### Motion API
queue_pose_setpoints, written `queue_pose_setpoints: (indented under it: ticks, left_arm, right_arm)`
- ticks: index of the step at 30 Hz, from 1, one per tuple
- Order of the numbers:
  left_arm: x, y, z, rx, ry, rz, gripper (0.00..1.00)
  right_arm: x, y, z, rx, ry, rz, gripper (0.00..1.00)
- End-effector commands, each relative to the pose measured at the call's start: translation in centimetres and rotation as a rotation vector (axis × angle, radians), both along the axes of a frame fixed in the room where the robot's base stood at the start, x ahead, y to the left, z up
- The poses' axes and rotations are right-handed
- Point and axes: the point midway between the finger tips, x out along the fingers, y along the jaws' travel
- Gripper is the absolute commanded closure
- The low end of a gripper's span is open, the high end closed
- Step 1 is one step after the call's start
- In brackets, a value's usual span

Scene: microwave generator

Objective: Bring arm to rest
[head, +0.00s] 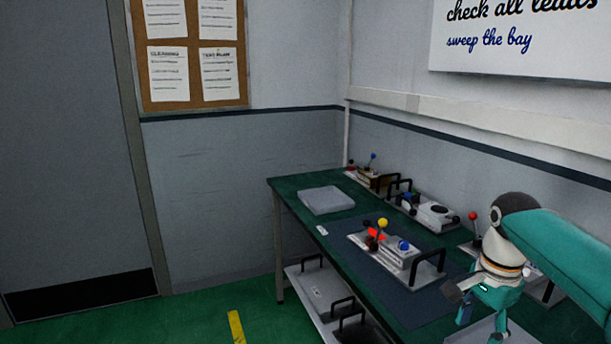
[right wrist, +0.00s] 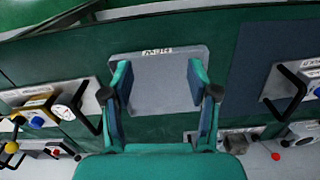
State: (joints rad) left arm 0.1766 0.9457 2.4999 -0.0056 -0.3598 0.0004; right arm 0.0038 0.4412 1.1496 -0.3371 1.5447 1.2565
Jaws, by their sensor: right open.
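My right arm, with teal links and a pale wrist, comes in from the right in the head view. Its right gripper (head: 462,303) is over the near right part of the green bench (head: 290,187). In the right wrist view the right gripper (right wrist: 160,82) has its two fingers spread wide with nothing between them. Beyond the fingers lies a flat grey plate (right wrist: 160,106) with a small label, apart from them as far as I can tell. My left gripper is in neither view.
A module with yellow, red and blue knobs (head: 383,223) stands on a dark mat left of the gripper. Other handled modules (head: 437,214) line the wall side. A grey slab (head: 327,200) lies at the far end. A lower shelf (head: 305,290) holds handled units. Open floor lies left.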

Motion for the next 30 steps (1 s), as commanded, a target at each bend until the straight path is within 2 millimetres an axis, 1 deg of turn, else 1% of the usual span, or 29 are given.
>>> queue_pose_setpoints:
  ticks: [1, 5, 8, 11, 14, 17, 18, 20, 21, 23, 24, 26, 27, 29, 30]
  left_arm:
    - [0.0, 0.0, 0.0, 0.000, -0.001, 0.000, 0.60]
    - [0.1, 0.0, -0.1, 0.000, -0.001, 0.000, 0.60]
    - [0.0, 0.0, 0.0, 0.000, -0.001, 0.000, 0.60]
    - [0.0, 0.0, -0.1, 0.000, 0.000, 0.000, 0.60]
    - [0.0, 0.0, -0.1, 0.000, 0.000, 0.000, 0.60]
    - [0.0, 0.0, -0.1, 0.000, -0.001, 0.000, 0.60]
    - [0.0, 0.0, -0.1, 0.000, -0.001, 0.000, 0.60]
    - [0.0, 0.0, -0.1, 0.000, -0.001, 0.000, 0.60]
    - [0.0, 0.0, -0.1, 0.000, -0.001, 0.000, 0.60]
    - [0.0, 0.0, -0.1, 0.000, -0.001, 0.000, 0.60]
    - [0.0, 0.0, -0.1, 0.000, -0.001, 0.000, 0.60]
    - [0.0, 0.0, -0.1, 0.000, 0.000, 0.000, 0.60]
    - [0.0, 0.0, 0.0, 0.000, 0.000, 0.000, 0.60]
    - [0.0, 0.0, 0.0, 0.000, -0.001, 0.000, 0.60]
    - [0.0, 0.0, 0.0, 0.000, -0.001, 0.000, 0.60]
  right_arm:
    - [0.3, 0.3, -1.2, 0.006, 0.005, 0.026, 0.40]
    - [1.1, 1.3, -4.0, 0.023, 0.000, 0.101, 0.40]
    - [1.6, 2.3, -6.6, 0.039, -0.005, 0.166, 0.40]
    - [1.9, 3.4, -9.6, 0.060, -0.012, 0.240, 0.40]
    - [2.0, 4.8, -13.1, 0.088, -0.020, 0.322, 0.40]
    - [1.5, 6.8, -17.7, 0.126, -0.034, 0.426, 0.40]
    - [1.0, 7.7, -19.9, 0.145, -0.041, 0.474, 0.40]
    - [-0.1, 9.2, -23.4, 0.176, -0.056, 0.548, 0.40]
    - [-1.0, 10.3, -25.7, 0.197, -0.068, 0.598, 0.40]
    - [-2.9, 11.9, -29.0, 0.227, -0.091, 0.670, 0.40]
    - [-4.4, 12.9, -31.1, 0.244, -0.105, 0.716, 0.40]
    - [-7.0, 14.4, -34.0, 0.267, -0.129, 0.782, 0.40]
    - [-8.9, 15.3, -35.6, 0.278, -0.146, 0.823, 0.40]
    - [-11.6, 16.3, -37.6, 0.287, -0.169, 0.878, 0.40]
    - [-13.4, 16.8, -38.5, 0.288, -0.183, 0.911, 0.40]
